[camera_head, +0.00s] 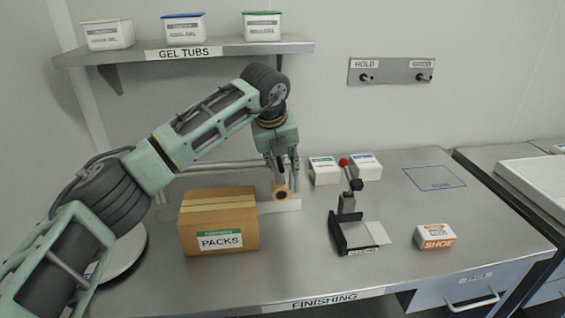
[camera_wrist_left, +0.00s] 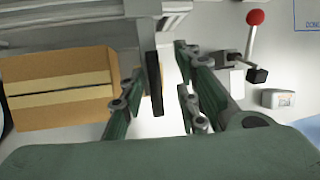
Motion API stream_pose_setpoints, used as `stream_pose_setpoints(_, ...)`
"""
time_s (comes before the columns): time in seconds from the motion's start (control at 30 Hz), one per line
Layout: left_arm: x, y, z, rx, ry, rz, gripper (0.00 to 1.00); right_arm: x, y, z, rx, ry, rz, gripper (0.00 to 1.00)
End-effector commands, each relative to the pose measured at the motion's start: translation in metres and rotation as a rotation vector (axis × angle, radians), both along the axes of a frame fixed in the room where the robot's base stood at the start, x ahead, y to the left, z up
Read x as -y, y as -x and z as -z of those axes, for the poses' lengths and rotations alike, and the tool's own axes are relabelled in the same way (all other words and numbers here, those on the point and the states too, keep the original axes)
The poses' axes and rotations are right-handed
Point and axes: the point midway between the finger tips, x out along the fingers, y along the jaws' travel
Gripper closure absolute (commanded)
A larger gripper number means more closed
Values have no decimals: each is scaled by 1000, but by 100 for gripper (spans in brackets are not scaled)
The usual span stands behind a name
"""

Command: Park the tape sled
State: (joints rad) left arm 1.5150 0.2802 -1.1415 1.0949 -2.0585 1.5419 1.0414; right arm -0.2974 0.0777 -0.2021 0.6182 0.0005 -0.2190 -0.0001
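My left gripper (camera_head: 280,165) reaches down behind the cardboard box, at the right end of a rail frame (camera_head: 222,166). An orange-brown ring with a dark centre (camera_head: 281,192) shows right at its fingertips; it may be the tape sled's roll, but I cannot tell for sure. In the left wrist view, the fingers of the left gripper (camera_wrist_left: 160,85) stand apart. A black upright plate (camera_wrist_left: 154,85) lies between them, with a light gap on its right side. Whether it touches the left finger is unclear. My right gripper is not in view.
The PACKS box (camera_head: 219,222) stands left of the gripper. A blue outlined area (camera_head: 434,178) is clear.

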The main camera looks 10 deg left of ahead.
Motion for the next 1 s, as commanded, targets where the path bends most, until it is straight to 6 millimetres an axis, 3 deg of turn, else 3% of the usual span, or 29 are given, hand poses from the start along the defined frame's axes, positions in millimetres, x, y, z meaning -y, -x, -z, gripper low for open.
stream_pose_setpoints(0.5,-6,40,-90,3,2,2,71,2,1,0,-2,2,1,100)
stream_pose_setpoints(0.7,-7,47,-102,2,1,1,71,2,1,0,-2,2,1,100)
stream_pose_setpoints(1.0,-7,47,-103,1,1,2,71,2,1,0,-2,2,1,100)
